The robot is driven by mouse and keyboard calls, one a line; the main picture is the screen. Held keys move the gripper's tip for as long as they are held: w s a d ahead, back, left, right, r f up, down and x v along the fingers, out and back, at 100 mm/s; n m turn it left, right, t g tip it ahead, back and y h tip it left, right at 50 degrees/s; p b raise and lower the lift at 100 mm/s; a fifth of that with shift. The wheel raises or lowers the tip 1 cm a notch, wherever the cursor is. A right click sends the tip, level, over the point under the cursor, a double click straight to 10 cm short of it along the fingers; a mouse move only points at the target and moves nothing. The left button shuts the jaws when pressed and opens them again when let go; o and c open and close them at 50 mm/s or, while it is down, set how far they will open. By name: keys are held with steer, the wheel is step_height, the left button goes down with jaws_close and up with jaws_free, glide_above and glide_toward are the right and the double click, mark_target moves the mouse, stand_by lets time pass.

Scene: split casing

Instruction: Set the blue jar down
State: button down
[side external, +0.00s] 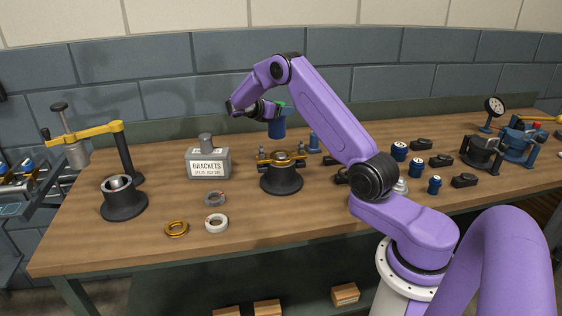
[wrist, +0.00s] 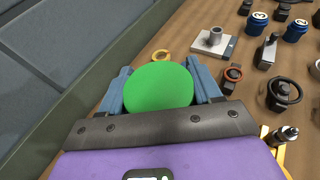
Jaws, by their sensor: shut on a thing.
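The blue jar (side external: 277,129) hangs upright in the air in the side view, above and behind a black round fixture with a brass clamp bar (side external: 281,178). A clear gap shows between the jar and the bench (side external: 330,225). My gripper (side external: 272,109) is shut on the jar near its green top. In the wrist view the round green top (wrist: 158,86) fills the space between the two blue-grey fingers of my gripper (wrist: 160,78). The jar's body is hidden there below its top.
A grey BRACKETS container (side external: 208,164) stands left of the fixture. A black press stand (side external: 123,200) is farther left. Several numbered blue jars (side external: 399,151) and black parts stand at right. The front middle is clear.

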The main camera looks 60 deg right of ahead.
mark_target(284, 133)
steer(key=shift+s+d, duration=0.3)
steer(key=shift+d, duration=0.25)
steer(key=shift+g, duration=0.4)
steer(key=shift+s+d+f, duration=0.1)
steer(key=shift+f, duration=2.45)
steer(key=shift+d+f, duration=0.1)
steer(key=shift+f, duration=2.4)
steer(key=shift+f, duration=0.1)
steer(key=shift+c, duration=1)
jaws_free()
steer(key=v, duration=1.2)
steer(key=shift+s+r, duration=0.1)
steer(key=shift+r, duration=0.1)
